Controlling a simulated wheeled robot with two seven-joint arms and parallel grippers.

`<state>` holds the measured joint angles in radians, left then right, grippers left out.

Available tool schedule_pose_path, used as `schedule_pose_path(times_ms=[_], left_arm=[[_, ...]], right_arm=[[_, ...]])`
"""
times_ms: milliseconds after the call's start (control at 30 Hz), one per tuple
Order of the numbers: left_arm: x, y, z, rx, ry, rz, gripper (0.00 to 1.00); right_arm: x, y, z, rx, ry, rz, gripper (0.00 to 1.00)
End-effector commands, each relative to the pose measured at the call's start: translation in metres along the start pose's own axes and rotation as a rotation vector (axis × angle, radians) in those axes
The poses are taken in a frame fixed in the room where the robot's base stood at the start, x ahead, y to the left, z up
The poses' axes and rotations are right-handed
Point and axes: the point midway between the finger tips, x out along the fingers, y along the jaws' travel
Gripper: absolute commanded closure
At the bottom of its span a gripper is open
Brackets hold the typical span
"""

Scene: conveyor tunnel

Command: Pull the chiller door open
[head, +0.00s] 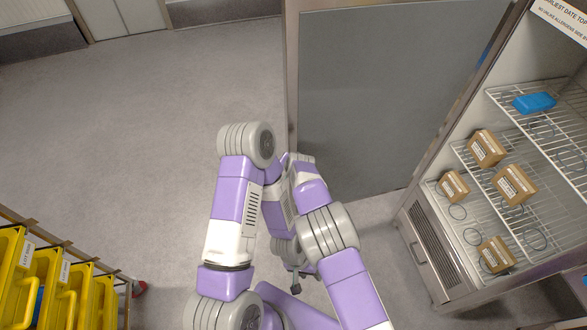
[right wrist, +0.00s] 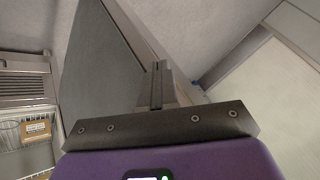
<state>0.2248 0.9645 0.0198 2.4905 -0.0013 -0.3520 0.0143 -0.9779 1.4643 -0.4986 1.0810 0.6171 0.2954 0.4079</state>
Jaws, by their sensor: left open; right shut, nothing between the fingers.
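The chiller door (head: 385,95) is a grey panel with a metal edge. It stands wide open, swung out to the left of the chiller (head: 425,250), and the shelves inside show. My left gripper (head: 296,282) is small and dark, hangs low between my arms and is open, away from the door. My right gripper is mostly hidden behind its own arm in the head view, near the door's free edge. In the right wrist view its fingers (right wrist: 157,85) are shut and empty, beside the door panel (right wrist: 100,75). Whether they touch it I cannot tell. No handle shows.
Wire shelves (head: 470,165) hold several brown boxes (head: 513,184) and a blue pack (head: 534,103). Yellow bins (head: 60,290) stand at the lower left. The grey floor (head: 150,140) left of the door is clear.

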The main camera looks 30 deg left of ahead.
Motion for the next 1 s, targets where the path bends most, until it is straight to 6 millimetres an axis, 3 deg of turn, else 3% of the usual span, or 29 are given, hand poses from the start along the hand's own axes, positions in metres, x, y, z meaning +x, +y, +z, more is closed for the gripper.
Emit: schedule_pose_path(times_ms=[667, 1000], left_arm=[[-0.001, 0.0, 0.0, 0.0, 0.0, 0.0, 0.57], [0.003, -0.001, 0.0, 0.0, 0.0, 0.0, 0.57]], right_arm=[[0.0, -0.003, -0.001, 0.002, 0.001, 0.001, 1.0], [-0.039, -0.004, -0.002, 0.002, 0.002, -0.002, 1.0]])
